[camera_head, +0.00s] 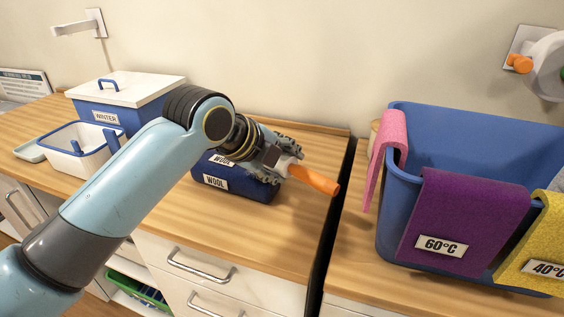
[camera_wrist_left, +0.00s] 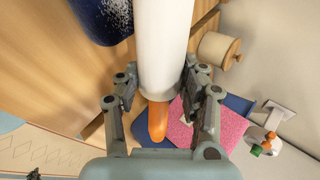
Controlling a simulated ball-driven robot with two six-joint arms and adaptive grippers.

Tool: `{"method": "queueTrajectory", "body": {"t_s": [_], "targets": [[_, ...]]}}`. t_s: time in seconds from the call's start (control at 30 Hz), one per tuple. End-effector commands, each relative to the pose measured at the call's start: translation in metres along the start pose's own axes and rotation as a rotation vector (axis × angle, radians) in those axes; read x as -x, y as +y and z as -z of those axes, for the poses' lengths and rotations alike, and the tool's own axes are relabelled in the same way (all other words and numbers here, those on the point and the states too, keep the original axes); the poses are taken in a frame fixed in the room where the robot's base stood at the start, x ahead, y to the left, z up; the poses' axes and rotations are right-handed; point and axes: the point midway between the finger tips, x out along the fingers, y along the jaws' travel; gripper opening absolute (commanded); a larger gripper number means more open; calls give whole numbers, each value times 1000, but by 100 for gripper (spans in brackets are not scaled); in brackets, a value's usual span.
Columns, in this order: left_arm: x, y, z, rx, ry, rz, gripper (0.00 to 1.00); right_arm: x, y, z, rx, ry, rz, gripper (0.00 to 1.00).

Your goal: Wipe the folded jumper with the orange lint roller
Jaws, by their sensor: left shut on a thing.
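The folded jumper (camera_head: 236,188) is dark blue with WOOL labels and lies on the wooden counter, partly hidden behind my left arm and gripper. Pale specks show on the dark blue jumper in the left wrist view (camera_wrist_left: 103,14). My left gripper (camera_head: 284,161) is shut on the orange lint roller (camera_head: 316,180), over the jumper's right side in the head view. In the left wrist view the roller has a white barrel (camera_wrist_left: 160,45) between the fingers and an orange handle (camera_wrist_left: 157,122). I cannot tell whether the barrel touches the jumper. My right gripper is not in view.
A blue tub (camera_head: 480,140) with pink, purple and yellow cloths over its rim stands on the right counter, past a dark gap. A WINTER box (camera_head: 120,98) and a white-and-blue basket (camera_head: 82,150) stand at left. The counter in front of the jumper is clear.

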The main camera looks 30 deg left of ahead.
Motion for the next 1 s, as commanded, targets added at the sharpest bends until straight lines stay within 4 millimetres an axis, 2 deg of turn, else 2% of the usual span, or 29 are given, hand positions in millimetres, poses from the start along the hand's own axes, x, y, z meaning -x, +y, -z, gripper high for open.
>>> {"method": "queueTrajectory", "body": {"t_s": [1.0], "targets": [[-11, 11, 0, 0, 0, 0, 6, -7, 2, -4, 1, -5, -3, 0]]}}
